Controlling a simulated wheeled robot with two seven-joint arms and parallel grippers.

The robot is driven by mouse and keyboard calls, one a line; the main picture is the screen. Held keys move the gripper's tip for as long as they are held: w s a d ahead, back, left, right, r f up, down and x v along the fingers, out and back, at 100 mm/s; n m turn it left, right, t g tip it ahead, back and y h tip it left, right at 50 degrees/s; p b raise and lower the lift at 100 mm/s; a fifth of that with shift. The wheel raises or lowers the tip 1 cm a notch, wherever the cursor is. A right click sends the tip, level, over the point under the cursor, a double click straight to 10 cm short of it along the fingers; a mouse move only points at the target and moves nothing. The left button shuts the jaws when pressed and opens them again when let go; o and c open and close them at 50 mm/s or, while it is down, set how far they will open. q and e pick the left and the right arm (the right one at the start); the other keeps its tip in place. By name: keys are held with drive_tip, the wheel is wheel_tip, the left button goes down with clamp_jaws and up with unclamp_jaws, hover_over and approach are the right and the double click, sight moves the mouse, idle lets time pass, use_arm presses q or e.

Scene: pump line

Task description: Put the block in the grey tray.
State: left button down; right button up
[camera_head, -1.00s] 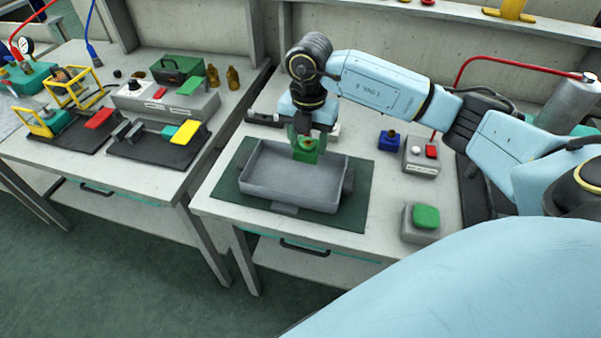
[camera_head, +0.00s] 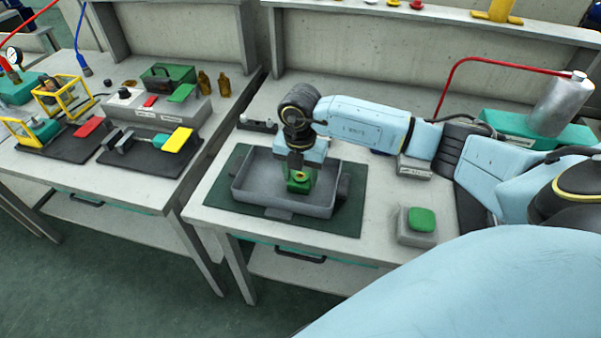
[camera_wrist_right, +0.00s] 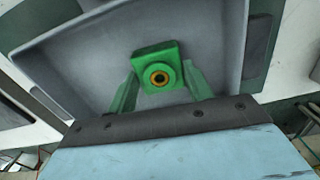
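The block (camera_head: 298,182) is green, with a round boss and an orange-ringed hole on top. It is inside the walls of the grey tray (camera_head: 262,198), toward the right in the head view. I cannot tell whether it touches the tray floor. My right gripper (camera_head: 299,176) points down over the tray, its green fingers on either side of the block. My left gripper is out of view.
The tray stands on a dark green mat (camera_head: 345,215) on the right-hand table. A grey box with a green button (camera_head: 421,221) stands to the right of the mat. A small dark fixture (camera_head: 257,125) is behind the tray. The left table (camera_head: 85,185) holds several fixtures.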

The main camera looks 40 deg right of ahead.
sight(300, 176)
drive_tip(key=o, duration=0.5)
drive_tip(key=shift+c, duration=0.2)
drive_tip(key=shift+r, duration=0.2)
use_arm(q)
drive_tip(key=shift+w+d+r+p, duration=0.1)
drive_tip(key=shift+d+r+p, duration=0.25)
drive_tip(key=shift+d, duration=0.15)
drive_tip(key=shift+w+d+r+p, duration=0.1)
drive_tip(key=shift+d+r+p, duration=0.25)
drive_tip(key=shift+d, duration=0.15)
use_arm(e)
wheel_tip(300, 176, up, 12)
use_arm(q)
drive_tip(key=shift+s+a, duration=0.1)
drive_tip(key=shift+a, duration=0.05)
use_arm(e)
drive_tip(key=shift+a+f, duration=0.1)
